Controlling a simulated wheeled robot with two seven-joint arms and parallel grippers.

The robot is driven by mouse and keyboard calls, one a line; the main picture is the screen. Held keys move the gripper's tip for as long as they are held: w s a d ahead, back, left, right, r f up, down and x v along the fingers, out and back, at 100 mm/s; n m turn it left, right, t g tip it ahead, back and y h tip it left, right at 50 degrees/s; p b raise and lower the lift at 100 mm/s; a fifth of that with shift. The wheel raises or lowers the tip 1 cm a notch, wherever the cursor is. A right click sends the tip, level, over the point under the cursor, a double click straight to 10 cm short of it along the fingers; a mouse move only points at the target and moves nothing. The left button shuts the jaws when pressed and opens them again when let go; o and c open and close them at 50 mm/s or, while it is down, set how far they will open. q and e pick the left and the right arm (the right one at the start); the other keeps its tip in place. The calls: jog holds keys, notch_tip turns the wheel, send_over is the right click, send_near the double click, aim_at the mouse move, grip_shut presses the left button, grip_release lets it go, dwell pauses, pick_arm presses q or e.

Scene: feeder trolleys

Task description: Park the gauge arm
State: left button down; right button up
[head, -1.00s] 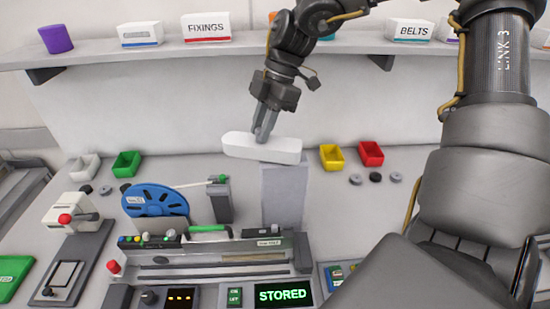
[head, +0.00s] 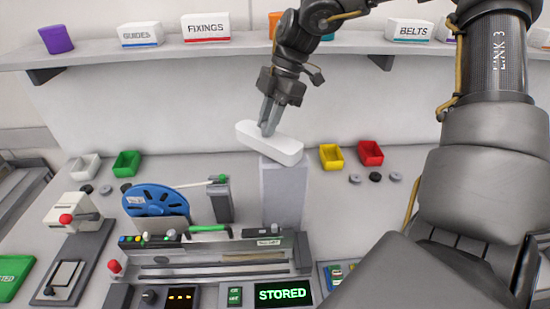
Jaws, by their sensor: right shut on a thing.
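The white gauge arm (head: 286,149) is a rounded bar, its right end over the top of a grey post (head: 284,194). It points from the post toward the back left. My right gripper (head: 268,127) comes down from above and is shut on the arm, left of its middle. The pivot between arm and post is hidden under the bar. My left gripper is not in view.
A feeder with a blue reel (head: 156,200) stands left of the post. A display (head: 282,294) in front reads STORED. Yellow (head: 331,157) and red (head: 370,153) bins sit right of the post. A shelf (head: 165,56) with labelled boxes runs behind.

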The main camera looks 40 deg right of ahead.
jog(key=shift+d, duration=0.8)
jog(key=o, duration=0.6)
jog(key=shift+w, duration=0.1)
jog(key=shift+o, duration=0.2)
jog(key=shift+r, duration=0.1)
notch_tip(320, 180, up, 8)
jog(key=p, duration=0.5)
